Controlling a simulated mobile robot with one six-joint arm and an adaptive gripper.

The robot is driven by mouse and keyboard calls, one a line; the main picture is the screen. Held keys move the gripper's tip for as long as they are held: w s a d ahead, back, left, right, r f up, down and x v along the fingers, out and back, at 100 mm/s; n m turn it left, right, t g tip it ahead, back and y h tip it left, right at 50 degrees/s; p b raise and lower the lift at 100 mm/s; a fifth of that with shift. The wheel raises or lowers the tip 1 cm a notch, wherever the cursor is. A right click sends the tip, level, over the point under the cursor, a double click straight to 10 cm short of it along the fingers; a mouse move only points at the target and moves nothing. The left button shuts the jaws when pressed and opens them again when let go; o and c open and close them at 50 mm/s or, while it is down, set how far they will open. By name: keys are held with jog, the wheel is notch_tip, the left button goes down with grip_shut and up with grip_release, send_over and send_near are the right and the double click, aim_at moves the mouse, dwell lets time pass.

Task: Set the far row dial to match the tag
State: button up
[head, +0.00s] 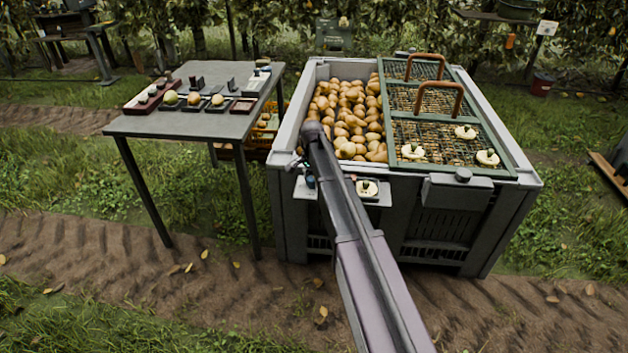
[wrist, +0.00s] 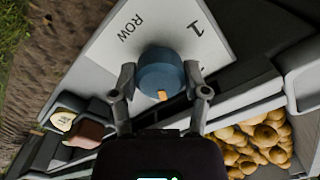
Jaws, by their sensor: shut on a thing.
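The dial is a round blue knob (wrist: 160,72) on a white plate (wrist: 110,40) printed with "ROW" and a "1". An orange mark shows on the knob's lower side in the wrist view; other plate markings are partly hidden. My gripper (wrist: 160,82) has one finger on each side of the knob and is shut on it. In the head view my gripper (head: 303,165) is at the near left corner of the grey bin (head: 440,215), and the blue knob (head: 310,182) shows just below it. A small white tag (head: 547,28) stands at the back right, its print unreadable.
A cream round piece (head: 367,187) sits on a small shelf beside the dial. A grey table (head: 185,122) with small trays stands at left.

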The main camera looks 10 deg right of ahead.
aim_at(312, 178)
jog(key=shift+s+d, duration=0.2)
jog(key=shift+d, duration=0.05)
jog(key=o, duration=1.1)
jog(key=shift+o, duration=0.2)
jog(key=shift+w, duration=0.1)
jog(key=shift+a, duration=0.1)
jog(key=shift+w+r+m+p, duration=0.1)
jog(key=shift+r+m+p, duration=0.3)
jog(key=shift+r+p, duration=0.45)
notch_tip(312, 178, up, 12)
jog(key=m+p, duration=0.7)
jog(key=p, duration=0.5)
jog(key=shift+m, duration=0.3)
